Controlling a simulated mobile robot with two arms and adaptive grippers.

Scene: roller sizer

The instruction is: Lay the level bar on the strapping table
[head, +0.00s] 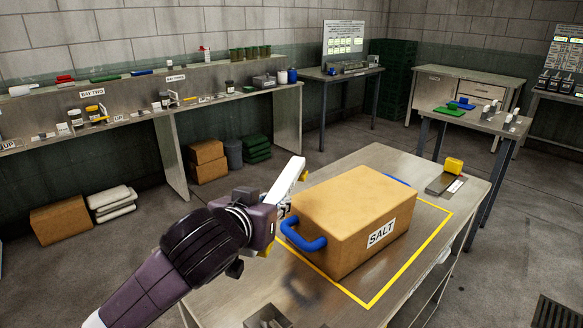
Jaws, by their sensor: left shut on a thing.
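My left gripper (279,210) reaches in from the lower left and is shut on a long white bar (289,178), which I take to be the level bar. My right gripper is not in view.
The box has blue handles (303,238) and stands within a yellow outline (414,266) on the table. A yellow-topped item (453,166) lies at the far right corner. Bare tabletop shows left of the box.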

